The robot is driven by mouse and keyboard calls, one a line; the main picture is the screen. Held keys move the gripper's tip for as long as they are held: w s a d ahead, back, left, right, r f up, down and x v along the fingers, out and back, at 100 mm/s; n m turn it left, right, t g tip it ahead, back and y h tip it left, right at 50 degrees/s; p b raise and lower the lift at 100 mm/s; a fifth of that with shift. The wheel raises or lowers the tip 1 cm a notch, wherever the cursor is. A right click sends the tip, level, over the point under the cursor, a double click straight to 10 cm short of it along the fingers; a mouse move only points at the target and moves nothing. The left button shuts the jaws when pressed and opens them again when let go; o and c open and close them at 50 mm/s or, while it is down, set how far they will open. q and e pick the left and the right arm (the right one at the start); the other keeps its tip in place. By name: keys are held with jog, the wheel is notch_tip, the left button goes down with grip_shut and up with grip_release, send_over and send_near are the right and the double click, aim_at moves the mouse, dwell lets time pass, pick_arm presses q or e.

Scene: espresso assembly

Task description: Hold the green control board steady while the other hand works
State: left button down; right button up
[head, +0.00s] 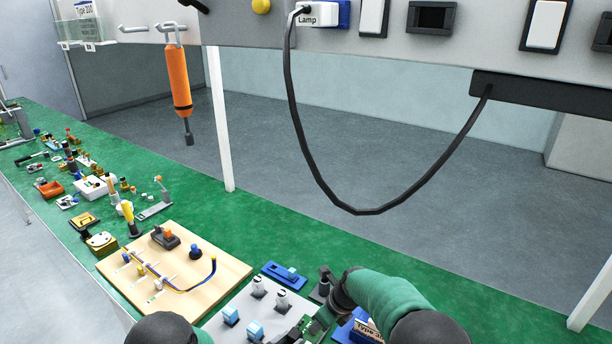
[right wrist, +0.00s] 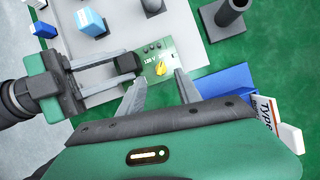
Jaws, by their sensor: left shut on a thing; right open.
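The green control board (right wrist: 158,60) shows in the right wrist view, with a yellow knob (right wrist: 161,68), dark round parts and white lettering. It lies over a pale grey plate. My left gripper (right wrist: 128,66) comes in from the left and is shut on the board's left edge. My right gripper (right wrist: 158,88) is open and empty, its two fingers apart just below the board's near edge. In the head view the left gripper (head: 304,327) shows small at the bottom edge, and my right arm covers much of the board there.
A blue holder (right wrist: 228,82) with a white labelled card stands right of the board. A dark post (right wrist: 230,12) rises behind it. A wooden board (head: 200,270) with a blue cable lies to the left. A black cable (head: 330,195) hangs from the overhead panel. Several small parts crowd the green bench's far left.

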pick_arm(q)
jog(key=c, duration=1)
grip_release()
jog(key=shift+o, duration=0.2)
pick_arm(e)
jog(key=v, duration=1.1)
jog(key=shift+d+r, duration=0.15)
jog(key=shift+r, duration=0.2)
jog(key=shift+s, duration=0.1)
